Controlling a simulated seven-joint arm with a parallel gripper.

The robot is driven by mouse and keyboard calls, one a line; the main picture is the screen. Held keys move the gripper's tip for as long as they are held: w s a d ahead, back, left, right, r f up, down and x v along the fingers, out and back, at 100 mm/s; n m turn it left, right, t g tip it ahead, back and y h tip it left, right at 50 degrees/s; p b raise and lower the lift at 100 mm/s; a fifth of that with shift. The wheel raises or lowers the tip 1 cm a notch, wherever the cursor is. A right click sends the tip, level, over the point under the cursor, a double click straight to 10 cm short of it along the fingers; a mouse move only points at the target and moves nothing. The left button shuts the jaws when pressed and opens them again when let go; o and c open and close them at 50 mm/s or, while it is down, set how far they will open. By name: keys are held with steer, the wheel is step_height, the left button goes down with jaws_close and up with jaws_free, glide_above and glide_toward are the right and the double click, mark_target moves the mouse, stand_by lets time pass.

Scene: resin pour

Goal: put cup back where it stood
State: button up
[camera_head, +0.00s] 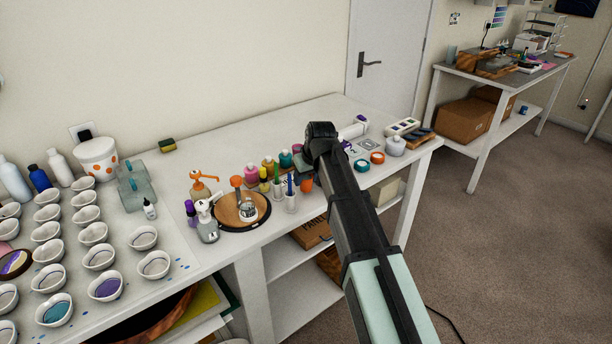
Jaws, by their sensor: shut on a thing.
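My arm reaches from the bottom right over the table, and its black end is above the table's middle. The jaws are hidden behind the arm, so I see neither them nor anything held in them. Several white cups (142,238) stand in rows at the left of the table. One cup holds teal (53,311) and another holds purple (105,288). A small cup-like container (247,212) stands on a round wooden board (230,216). I cannot tell which cup the task means.
Bottles (208,226) and an orange-topped dispenser (200,185) crowd the board. Small paint bottles stand close beside my arm. A spotted white tub (97,158) and a sponge (167,145) are at the back. The table (225,140) is clear along its back middle.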

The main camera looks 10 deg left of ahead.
steer(key=shift+f, duration=0.55)
steer(key=o, duration=1.2)
steer(key=shift+r, duration=0.15)
step_height(320, 180, up, 7)
steer(key=shift+f, duration=0.15)
steer(key=shift+d, duration=0.1)
